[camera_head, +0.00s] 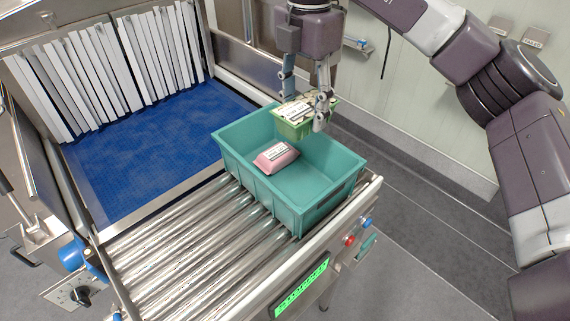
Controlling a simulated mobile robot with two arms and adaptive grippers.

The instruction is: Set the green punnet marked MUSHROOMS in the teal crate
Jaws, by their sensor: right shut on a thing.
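The green punnet (293,128) with a white label hangs from my right gripper (302,112), which is shut on it. The label's print is too small to read. The punnet is over the far part of the teal crate (315,217); I cannot tell how far its base is above the crate floor. The crate stands on the metal rollers, and a pink pack (276,157) with a white label lies inside it toward the left. My left gripper is not in view.
A blue belt (150,145) with white strip curtains (105,65) lies to the left. Metal rollers (190,255) run toward the front. A rail with red and blue buttons (350,240) and a green display (301,287) edges the conveyor. The crate's right part is clear.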

